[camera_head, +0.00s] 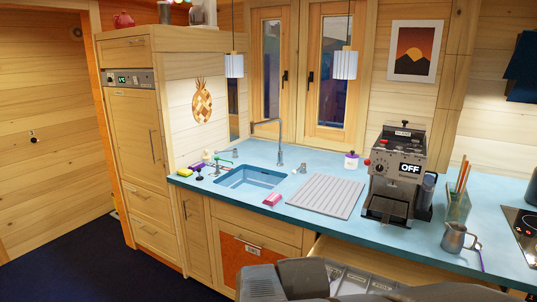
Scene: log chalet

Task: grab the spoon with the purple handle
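A thin item with a small purple part (479,246) shows beside the metal pitcher on the blue counter, at the right. It may be the spoon, but it is too small to tell. A drawer (345,254) below the counter stands open, with a grey divided tray (352,277) inside. Dark grey parts of my own arm cover the bottom middle and hide much of the drawer. I cannot make out my gripper's fingers in this view.
The metal pitcher (456,237) stands near the counter's front edge. A coffee machine (395,172), a utensil holder (457,205) and a hob (524,225) are on the counter (420,262). A ribbed drying mat (326,194) lies right of the sink (250,179).

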